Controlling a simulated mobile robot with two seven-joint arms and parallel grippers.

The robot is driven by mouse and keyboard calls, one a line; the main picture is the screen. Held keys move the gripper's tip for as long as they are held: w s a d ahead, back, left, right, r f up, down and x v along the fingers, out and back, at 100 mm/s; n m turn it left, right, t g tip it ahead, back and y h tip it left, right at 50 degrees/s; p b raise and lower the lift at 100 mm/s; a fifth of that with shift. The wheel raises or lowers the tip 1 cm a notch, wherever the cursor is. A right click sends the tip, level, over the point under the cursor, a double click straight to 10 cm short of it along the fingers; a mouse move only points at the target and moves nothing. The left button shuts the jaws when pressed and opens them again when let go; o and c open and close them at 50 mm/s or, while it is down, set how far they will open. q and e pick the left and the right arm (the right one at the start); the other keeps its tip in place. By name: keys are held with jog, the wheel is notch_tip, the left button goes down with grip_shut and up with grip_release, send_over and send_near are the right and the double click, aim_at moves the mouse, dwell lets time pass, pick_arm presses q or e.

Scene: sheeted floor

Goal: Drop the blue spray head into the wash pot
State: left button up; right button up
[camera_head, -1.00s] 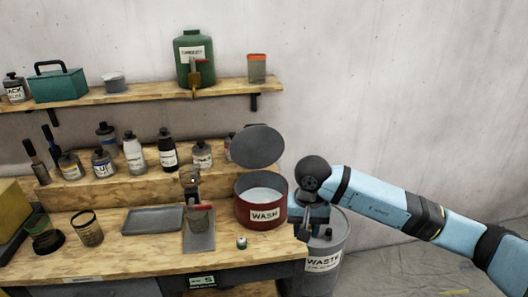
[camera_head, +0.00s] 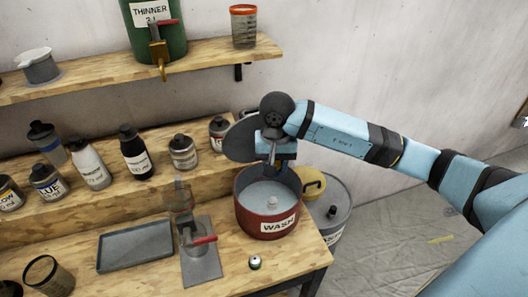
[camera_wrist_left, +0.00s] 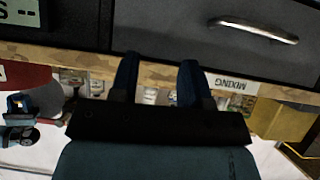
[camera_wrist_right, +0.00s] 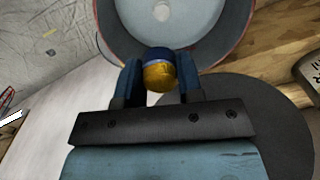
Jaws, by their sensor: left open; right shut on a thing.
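The red wash pot (camera_head: 250,222) stands open on the bench, with pale liquid and a small whitish round thing inside. Its grey lid (camera_head: 240,143) stands raised behind it. My right gripper (camera_head: 284,164) is over the pot's back rim. In the right wrist view it (camera_wrist_right: 158,75) is shut on a small blue and yellow thing, which looks like the blue spray head (camera_wrist_right: 158,70). The pot's rim (camera_wrist_right: 105,25) shows just beyond it. My left gripper (camera_wrist_left: 158,82) is open and empty, in front of the bench drawers; it is outside the head view.
The grey waste can (camera_head: 335,222) stands right of the pot, with a yellow part (camera_head: 313,184) by the rim. A grey tray (camera_head: 135,245), a clamp stand (camera_head: 200,262) and a small round object (camera_head: 255,262) are on the bench. Several bottles stand behind.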

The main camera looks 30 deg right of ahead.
jog(key=shift+f, duration=0.3)
notch_tip(320, 180, down, 5)
jog(key=shift+s+f+b, duration=0.1)
jog(key=shift+s+b, duration=0.05)
jog(key=shift+b, duration=0.7)
pick_arm(q)
jog(key=shift+s+f, duration=0.2)
jog(key=shift+f, duration=0.35)
jog(key=shift+s+f, duration=0.2)
jog(key=shift+f, duration=0.35)
jog(key=shift+r, duration=0.1)
pick_arm(e)
jog(key=o, duration=1)
